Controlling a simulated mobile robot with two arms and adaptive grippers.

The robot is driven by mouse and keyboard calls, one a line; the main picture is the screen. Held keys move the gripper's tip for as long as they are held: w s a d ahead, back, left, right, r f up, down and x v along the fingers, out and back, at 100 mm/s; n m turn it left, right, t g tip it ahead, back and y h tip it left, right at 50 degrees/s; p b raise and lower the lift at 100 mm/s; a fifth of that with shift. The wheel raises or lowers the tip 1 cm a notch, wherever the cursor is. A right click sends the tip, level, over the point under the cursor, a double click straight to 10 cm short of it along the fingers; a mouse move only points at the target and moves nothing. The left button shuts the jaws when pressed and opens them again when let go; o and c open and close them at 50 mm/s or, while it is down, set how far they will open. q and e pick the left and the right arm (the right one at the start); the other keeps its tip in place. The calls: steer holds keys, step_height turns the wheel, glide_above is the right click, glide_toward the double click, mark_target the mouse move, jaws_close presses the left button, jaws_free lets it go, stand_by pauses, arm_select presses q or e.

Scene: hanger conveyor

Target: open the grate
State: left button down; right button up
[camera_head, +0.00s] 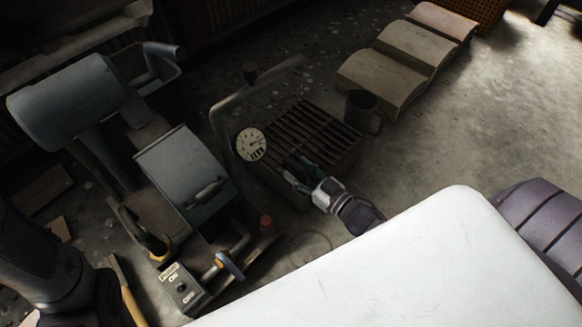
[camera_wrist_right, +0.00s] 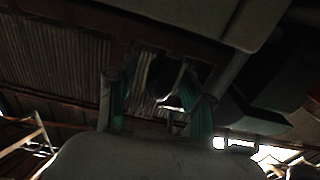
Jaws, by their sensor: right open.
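The grate (camera_head: 318,124) is a dark slatted cover on top of a low box, near the middle of the head view. It lies flat over the box and looks shut. My right gripper (camera_head: 297,173) is at the near left edge of the grate, with its fingers open and pointing toward the box. I cannot tell whether they touch the grate. In the right wrist view the two green fingers (camera_wrist_right: 156,100) stand apart, with no object clearly held between them. My left gripper does not show.
A round white gauge (camera_head: 252,145) and a bent pipe (camera_head: 222,122) stand left of the grate. A machine with a grey-green lid (camera_head: 180,165) and a control box (camera_head: 183,290) are further left. Floor (camera_head: 440,130) is clear at right.

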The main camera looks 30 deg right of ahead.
mark_target(291, 163)
steer(key=shift+b+x, duration=0.4)
steer(key=shift+x, duration=1.2)
jaws_close()
